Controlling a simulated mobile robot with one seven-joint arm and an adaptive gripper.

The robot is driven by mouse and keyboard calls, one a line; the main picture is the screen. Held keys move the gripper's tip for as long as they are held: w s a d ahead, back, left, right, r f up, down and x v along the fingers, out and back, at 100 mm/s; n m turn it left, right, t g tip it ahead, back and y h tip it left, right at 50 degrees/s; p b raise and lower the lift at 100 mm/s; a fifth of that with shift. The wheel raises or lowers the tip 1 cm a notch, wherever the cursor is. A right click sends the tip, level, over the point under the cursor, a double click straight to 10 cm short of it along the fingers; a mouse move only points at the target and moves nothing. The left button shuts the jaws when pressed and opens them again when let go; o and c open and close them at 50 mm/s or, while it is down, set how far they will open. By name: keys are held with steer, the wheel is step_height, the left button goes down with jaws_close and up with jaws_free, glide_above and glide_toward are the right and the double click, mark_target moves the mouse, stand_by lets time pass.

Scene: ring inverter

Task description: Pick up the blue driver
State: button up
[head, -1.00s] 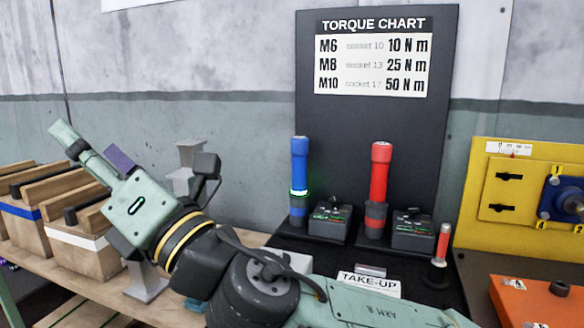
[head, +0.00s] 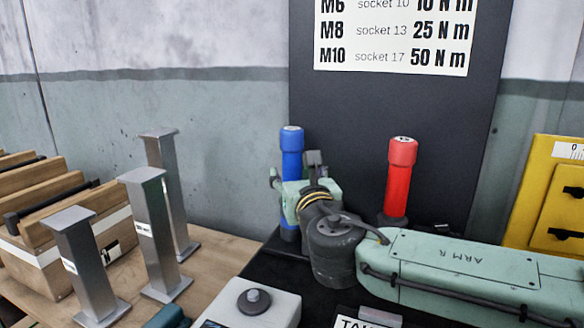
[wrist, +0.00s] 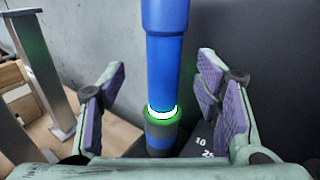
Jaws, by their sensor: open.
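The blue driver (head: 291,150) stands upright on the black stand in the head view, partly hidden behind my wrist and gripper. In the wrist view the blue driver (wrist: 166,70) rises between my two finger pads, with a glowing green-white ring near its lower part. My gripper (wrist: 158,105) is open, its purple pads on either side of the driver with visible gaps. In the head view my gripper (head: 291,190) is mostly hidden by my own wrist.
A red driver (head: 401,170) stands to the right. Grey metal posts (head: 157,230) stand at the left, beside wooden boxes (head: 60,225). A dark backboard (head: 400,100) rises behind the drivers. A yellow panel (head: 545,200) is at the far right.

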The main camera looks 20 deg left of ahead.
mark_target(293, 165)
steer(key=p+x, duration=0.1)
steer(key=x, duration=0.5)
steer(key=shift+w+f, duration=0.15)
steer(key=shift+w, duration=0.3)
steer(key=c, duration=1.4)
steer(key=shift+r, duration=0.2)
